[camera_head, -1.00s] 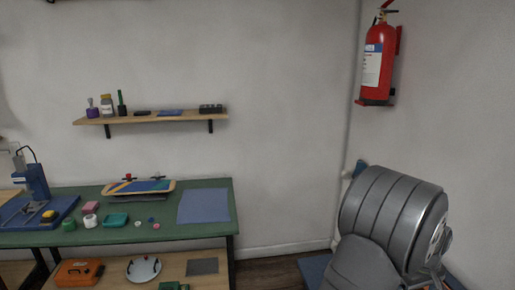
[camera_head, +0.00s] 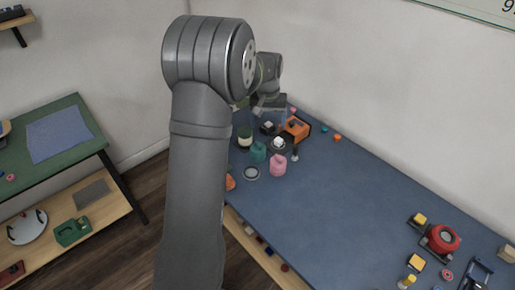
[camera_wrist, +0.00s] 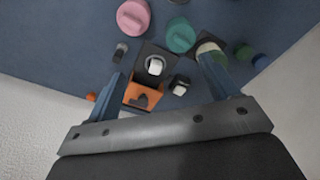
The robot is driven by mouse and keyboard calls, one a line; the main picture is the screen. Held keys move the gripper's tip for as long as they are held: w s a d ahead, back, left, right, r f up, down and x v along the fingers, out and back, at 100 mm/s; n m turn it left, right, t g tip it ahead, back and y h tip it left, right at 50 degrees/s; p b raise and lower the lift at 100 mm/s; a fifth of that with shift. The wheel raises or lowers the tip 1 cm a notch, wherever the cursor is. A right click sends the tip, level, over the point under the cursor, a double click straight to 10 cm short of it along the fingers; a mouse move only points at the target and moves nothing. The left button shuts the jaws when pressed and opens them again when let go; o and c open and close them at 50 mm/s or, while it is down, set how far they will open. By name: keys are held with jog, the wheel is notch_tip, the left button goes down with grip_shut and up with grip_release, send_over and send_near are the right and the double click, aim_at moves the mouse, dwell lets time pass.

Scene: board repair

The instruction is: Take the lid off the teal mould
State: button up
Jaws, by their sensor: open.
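The teal mould (camera_head: 258,152) stands on the far left part of the blue bench. In the wrist view its round teal top (camera_wrist: 180,36) shows a raised grip; I take this for the lid, seated on the mould. My gripper (camera_wrist: 162,70) is open, and nothing is clearly held between its two blue fingers. The teal mould lies beyond the fingertips, towards the top of the wrist view. In the head view my gripper is small and partly hidden behind my arm, above the far end of the bench.
A pink mould (camera_head: 278,166) stands close beside the teal one. An orange box-like item (camera_head: 296,128) and several small items crowd the bench's far end. The bench's middle is clear. A red round item (camera_head: 440,238) sits at the right.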

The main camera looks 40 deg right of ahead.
aim_at(257, 143)
jog(key=w+r+m, duration=0.2)
jog(key=w+m, duration=0.2)
jog(key=m, duration=0.5)
jog(key=shift+y, duration=0.3)
notch_tip(257, 143, down, 12)
jog(key=shift+f, duration=0.1)
jog(key=shift+w+a+f, duration=0.15)
jog(key=shift+w+f, duration=0.05)
jog(key=shift+f, duration=1.1)
jog(key=shift+w+a+f, duration=0.1)
jog(key=shift+w+f, duration=0.05)
jog(key=shift+f, duration=1.15)
jog(key=c, duration=1)
jog(key=shift+r, duration=0.15)
jog(key=shift+c, duration=0.2)
